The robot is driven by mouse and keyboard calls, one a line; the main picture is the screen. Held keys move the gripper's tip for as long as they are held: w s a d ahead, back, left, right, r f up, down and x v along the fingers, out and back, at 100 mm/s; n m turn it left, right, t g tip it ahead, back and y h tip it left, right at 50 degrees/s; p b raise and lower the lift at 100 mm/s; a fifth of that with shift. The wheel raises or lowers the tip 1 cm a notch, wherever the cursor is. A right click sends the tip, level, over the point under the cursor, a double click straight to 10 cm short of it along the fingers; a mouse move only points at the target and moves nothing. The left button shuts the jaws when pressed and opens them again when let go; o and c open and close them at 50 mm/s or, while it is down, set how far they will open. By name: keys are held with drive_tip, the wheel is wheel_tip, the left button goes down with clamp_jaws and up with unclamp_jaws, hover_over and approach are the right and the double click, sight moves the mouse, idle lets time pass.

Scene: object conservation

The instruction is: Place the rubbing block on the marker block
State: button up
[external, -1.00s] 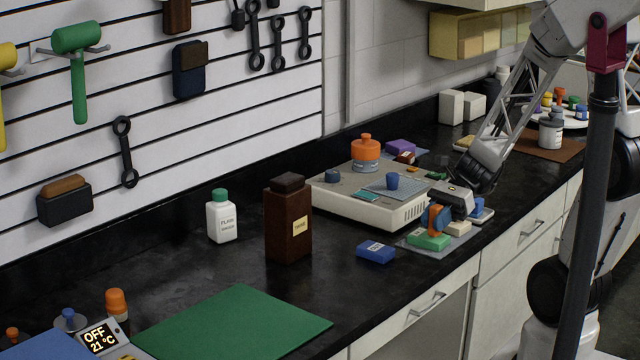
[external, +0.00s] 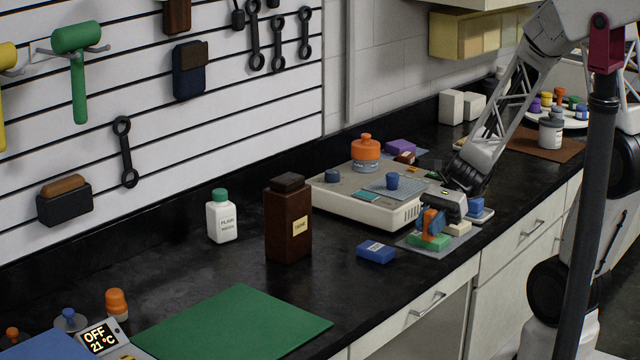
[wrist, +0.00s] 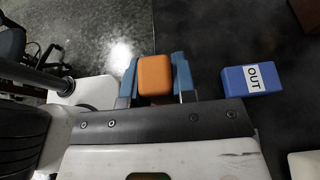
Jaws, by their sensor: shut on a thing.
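My gripper (external: 433,222) is shut on an orange block (external: 430,224), held between its blue fingertips. The orange block also shows in the wrist view (wrist: 156,76). In the external view it is low over a green block (external: 430,241) and overlaps it; I cannot tell whether they touch. A blue block (external: 376,252) with a white label lies on the bench to the left; in the wrist view this block (wrist: 252,79) reads "OUT". The green block cannot be made out in the wrist view. No label names the rubbing block or the marker block.
A low white device (external: 365,209) with an orange-topped container (external: 366,152) stands behind my gripper. A cream block (external: 458,228) and another blue block (external: 480,207) are close on the right. A brown bottle (external: 288,220) stands left. Bare black bench lies before the green mat (external: 235,320).

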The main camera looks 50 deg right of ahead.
drive_tip(key=w, duration=0.4)
drive_tip(key=w+a, duration=0.1)
drive_tip(key=w, duration=0.3)
drive_tip(key=w+a+f, duration=0.1)
drive_tip(key=w, duration=0.4)
drive_tip(key=shift+f, duration=0.1)
drive_tip(key=shift+f, duration=1.75)
drive_tip(key=shift+f, duration=0.15)
drive_tip(key=o, duration=0.9)
drive_tip(key=shift+v, duration=6.05)
